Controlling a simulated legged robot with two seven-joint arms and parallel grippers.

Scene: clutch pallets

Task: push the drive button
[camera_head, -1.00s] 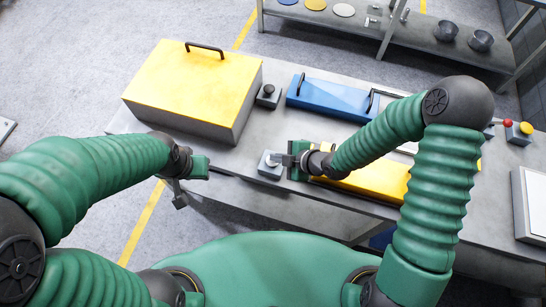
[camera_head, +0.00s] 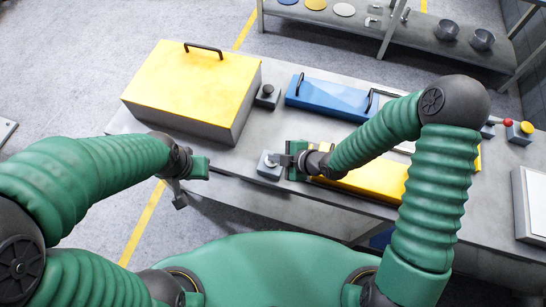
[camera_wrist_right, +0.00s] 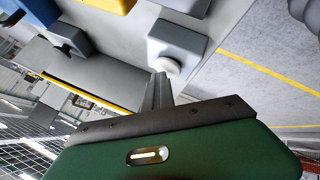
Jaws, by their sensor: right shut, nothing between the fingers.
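A small grey box (camera_head: 268,172) with a pale round button (camera_wrist_right: 168,67) sits near the front edge of the table. The box also shows in the right wrist view (camera_wrist_right: 178,40). No label can be read on it, so I cannot tell its name. My right gripper (camera_head: 280,160) is shut and empty, with its fingertips at the button; the wrist view shows them (camera_wrist_right: 160,82) right by it. I cannot tell whether they touch it. My left gripper (camera_head: 180,195) hangs off the table's front edge, away from the box; its jaw opening is unclear.
A yellow-topped case (camera_head: 195,85) stands at the table's left. A grey box with a black knob (camera_head: 267,95) and a blue case (camera_head: 325,97) stand behind. A yellow case (camera_head: 375,180) lies under my right forearm. Red and yellow buttons (camera_head: 517,128) are far right.

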